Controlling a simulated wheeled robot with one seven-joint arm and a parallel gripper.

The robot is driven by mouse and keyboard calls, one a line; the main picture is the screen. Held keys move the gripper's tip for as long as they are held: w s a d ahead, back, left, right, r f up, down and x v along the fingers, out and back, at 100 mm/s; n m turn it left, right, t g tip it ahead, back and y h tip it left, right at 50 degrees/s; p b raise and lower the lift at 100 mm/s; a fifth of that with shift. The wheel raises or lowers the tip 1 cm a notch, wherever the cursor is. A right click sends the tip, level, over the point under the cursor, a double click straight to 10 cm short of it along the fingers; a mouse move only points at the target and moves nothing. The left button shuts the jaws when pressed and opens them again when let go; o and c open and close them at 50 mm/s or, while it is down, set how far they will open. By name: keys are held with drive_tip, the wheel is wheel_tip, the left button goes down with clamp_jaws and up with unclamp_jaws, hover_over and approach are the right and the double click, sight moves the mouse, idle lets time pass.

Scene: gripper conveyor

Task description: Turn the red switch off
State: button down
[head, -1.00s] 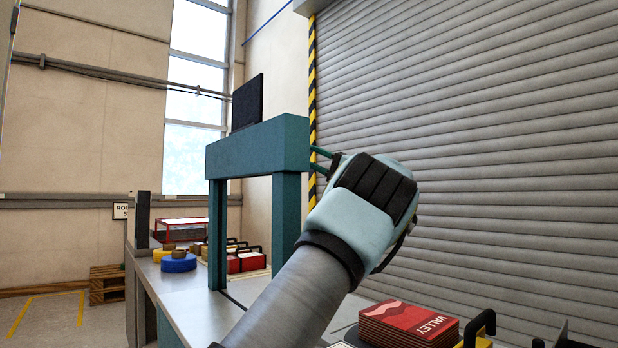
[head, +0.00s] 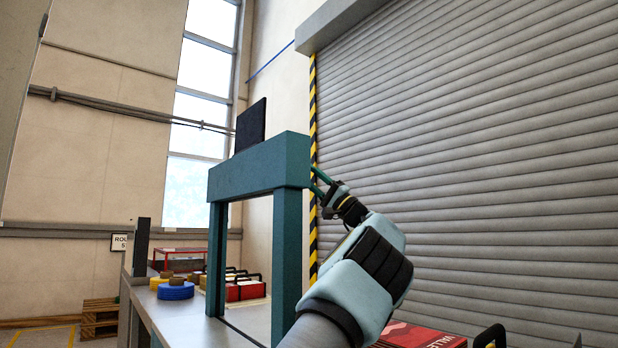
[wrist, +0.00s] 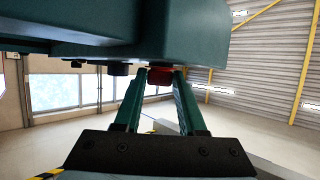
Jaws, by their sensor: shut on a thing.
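The red switch (wrist: 160,76) shows in the wrist view under the dark teal beam of the arch, between the tips of my green fingers. My gripper (wrist: 160,88) is shut on it, with a finger on each side. In the head view my gripper (head: 316,181) reaches the right end of the teal arch (head: 258,166). The switch is hidden there, and its on or off position cannot be told.
Dark knobs (wrist: 118,69) sit beside the switch under the beam. A dark panel (head: 251,125) stands on the arch. Blue discs (head: 175,291) and red blocks with black handles (head: 250,291) lie on the table. A red box (head: 425,338) is at lower right.

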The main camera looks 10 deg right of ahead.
drive_tip(key=shift+c, duration=2.4)
unclamp_jaws()
drive_tip(key=b+v, duration=0.1)
drive_tip(key=v, duration=0.6)
drive_tip(key=shift+f, duration=0.15)
drive_tip(key=shift+s+d, duration=0.15)
